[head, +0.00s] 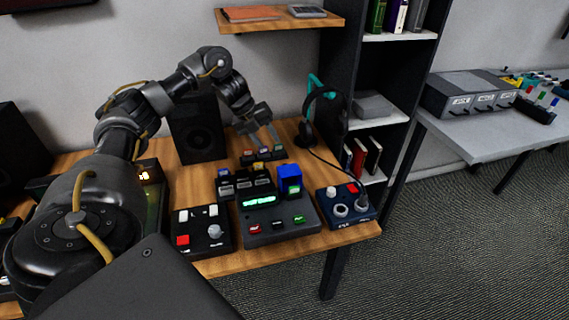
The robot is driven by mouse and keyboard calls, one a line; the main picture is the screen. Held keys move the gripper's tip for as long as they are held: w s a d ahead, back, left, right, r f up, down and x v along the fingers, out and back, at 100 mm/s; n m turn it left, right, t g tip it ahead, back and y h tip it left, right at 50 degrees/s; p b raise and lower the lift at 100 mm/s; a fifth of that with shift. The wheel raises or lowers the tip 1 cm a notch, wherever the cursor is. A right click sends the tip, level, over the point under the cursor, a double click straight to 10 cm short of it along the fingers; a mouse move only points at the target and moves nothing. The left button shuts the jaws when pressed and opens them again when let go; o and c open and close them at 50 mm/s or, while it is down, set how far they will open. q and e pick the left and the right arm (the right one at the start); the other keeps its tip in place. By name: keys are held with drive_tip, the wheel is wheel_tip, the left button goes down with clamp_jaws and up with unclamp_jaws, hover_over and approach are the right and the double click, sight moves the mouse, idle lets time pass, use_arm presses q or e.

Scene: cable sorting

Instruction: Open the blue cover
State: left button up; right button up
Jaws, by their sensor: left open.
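The blue cover (289,175) is a small bright blue box shape at the back right of a dark console (262,227) on the wooden desk. A green lit part shows at its lower front. I cannot tell from this angle whether the cover is hinged up or down. My left gripper (261,139) is open, above the back of the desk, behind and a little left of the cover in the picture. It appears empty and apart from the cover. My right gripper is out of view.
A row of small coloured blocks (264,154) lies below my left gripper. A button box (202,230) stands left of the console and a blue knob box (346,205) right of it. Headphones (324,112) and a speaker (198,132) stand behind. A shelf (281,22) hangs above.

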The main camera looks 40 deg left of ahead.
sight(288, 176)
use_arm(q)
drive_tip(key=x, duration=1)
drive_tip(key=shift+f+p, duration=0.2)
drive_tip(key=shift+p, duration=0.15)
drive_tip(key=shift+d, duration=0.15)
clamp_jaws()
